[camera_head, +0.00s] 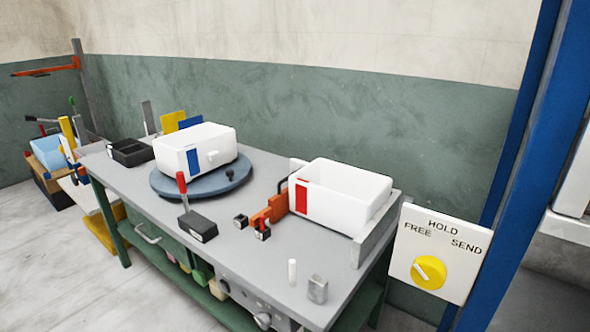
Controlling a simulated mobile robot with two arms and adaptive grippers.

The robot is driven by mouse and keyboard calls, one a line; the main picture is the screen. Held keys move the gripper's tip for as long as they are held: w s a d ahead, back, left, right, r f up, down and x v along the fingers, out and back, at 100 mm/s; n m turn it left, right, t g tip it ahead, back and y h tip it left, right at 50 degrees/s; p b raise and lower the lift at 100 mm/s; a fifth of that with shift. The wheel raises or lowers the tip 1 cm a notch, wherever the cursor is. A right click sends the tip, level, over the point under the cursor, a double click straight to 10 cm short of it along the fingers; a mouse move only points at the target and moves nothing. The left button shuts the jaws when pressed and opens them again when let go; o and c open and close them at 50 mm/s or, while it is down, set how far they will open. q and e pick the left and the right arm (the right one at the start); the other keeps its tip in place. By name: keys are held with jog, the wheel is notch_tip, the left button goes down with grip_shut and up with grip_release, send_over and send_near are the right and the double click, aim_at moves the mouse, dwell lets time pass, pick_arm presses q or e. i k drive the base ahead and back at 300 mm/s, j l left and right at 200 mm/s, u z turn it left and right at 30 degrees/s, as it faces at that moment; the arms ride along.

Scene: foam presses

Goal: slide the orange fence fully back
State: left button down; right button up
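A small orange piece that looks like the fence (276,207) stands on the grey workbench (236,262), just left of a white open box with a red stripe (346,201). The box partly crowds it, and I cannot tell whether they touch. A dark bent handle (283,188) shows behind the orange piece. A small black block with a red top (262,231) is close in front of it. Neither of my grippers is in view.
A white box with a blue stripe (197,147) sits on a blue-grey turntable (164,184). A red-handled lever (183,190) rises from a black base. A yellow knob (429,271) on a FREE/HOLD/SEND panel is at right. The bench's front middle is mostly clear.

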aim_at(278, 205)
jog(key=i+j+z, duration=0.1)
jog(key=j, duration=0.2)
jog(key=j+z, duration=0.1)
jog(key=j, duration=0.2)
jog(key=i+z, duration=0.1)
jog(key=z, duration=0.15)
jog(key=i+j+z, duration=0.25)
jog(key=j, duration=0.3)
jog(key=j+z, duration=0.25)
jog(key=j, duration=0.3)
jog(key=j+z, duration=0.25)
jog(key=j, duration=0.3)
jog(key=i, duration=0.05)
